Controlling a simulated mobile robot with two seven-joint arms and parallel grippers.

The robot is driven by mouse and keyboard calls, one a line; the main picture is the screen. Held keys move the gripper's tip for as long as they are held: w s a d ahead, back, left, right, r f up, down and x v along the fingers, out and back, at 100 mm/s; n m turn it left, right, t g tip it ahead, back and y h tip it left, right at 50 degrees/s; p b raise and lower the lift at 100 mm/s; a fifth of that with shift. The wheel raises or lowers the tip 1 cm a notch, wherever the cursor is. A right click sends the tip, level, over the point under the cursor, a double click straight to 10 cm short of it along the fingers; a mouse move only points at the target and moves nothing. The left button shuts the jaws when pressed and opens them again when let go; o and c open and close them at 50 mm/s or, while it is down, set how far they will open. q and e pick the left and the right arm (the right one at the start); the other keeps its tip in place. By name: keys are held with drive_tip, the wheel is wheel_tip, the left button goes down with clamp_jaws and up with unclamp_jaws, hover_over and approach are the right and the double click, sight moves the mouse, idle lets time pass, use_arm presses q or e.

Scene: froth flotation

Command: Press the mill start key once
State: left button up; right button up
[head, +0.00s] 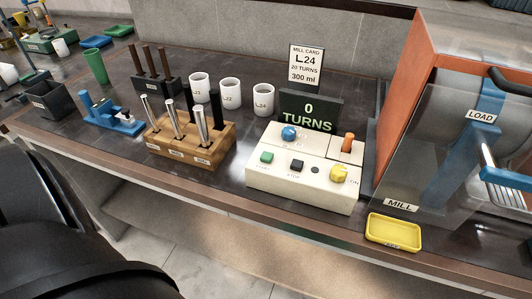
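The mill's white control box (300,192) stands near the front edge of the bench. A green key (267,157) sits at the left of its top; the label below it is small but looks like START. A black key (296,164), labelled STOP, is to its right. A yellow knob (338,174) with an ON label is at the right. Behind are a blue knob (290,133) and an orange switch (348,141). The dark display (308,112) reads 0 TURNS. Neither gripper shows in the head view.
The mill's clear guard (420,150) and orange panel (402,85) stand right of the box. A yellow tray (394,232) lies at the front edge. A wooden tool rack (190,150) and white cups (230,93) stand left. A mill card (306,64) stands behind.

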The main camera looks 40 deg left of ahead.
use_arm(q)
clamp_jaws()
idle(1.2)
